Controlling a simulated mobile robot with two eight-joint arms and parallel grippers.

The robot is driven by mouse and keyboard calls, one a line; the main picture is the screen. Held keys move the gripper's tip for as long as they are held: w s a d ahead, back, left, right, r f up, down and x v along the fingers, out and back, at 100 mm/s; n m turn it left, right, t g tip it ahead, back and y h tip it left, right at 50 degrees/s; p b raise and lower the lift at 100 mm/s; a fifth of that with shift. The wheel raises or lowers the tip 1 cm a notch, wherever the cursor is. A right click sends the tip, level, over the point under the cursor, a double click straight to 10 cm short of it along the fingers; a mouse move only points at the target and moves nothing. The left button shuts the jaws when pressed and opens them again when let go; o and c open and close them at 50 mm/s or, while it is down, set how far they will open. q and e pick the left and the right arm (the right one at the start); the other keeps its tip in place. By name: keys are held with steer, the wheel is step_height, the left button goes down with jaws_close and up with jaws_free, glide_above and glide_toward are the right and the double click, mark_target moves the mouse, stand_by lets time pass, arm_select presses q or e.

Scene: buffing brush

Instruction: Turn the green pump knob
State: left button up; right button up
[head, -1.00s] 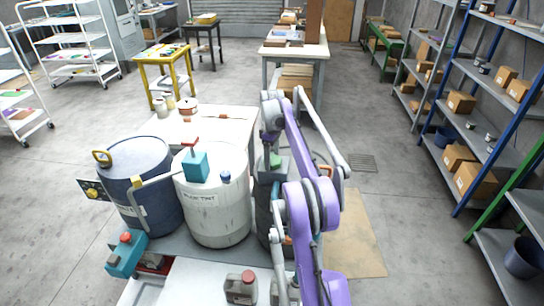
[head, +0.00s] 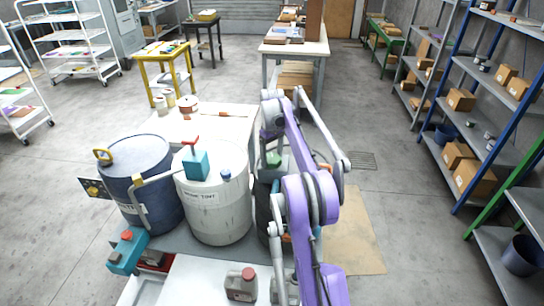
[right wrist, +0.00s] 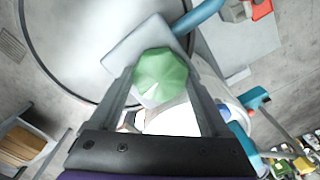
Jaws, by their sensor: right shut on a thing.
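The green pump knob (right wrist: 160,76) is faceted and sits on a pale grey pump block over a drum in the right wrist view. In the head view the green knob (head: 273,159) is small and partly hidden behind my right arm. My right gripper (right wrist: 163,84) is shut on the knob, with one finger on each side of it. In the head view my right gripper (head: 270,143) points down at the knob from above. The dark drum (head: 263,212) below is mostly hidden by my arm. My left gripper is not in view.
A white drum (head: 222,215) with a teal pump (head: 196,164) and red handle stands left of the knob. A blue drum (head: 150,180) stands further left. A grey jug (head: 241,285) is in front. Shelves with boxes (head: 474,178) stand right, beyond open floor.

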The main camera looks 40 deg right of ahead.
mark_target(272, 158)
steer(key=o, duration=1.2)
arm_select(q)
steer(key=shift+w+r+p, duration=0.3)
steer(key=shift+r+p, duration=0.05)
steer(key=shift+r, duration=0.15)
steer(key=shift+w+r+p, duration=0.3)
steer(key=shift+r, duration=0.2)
arm_select(e)
step_height(272, 158, up, 11)
steer(key=shift+s+f, duration=0.1)
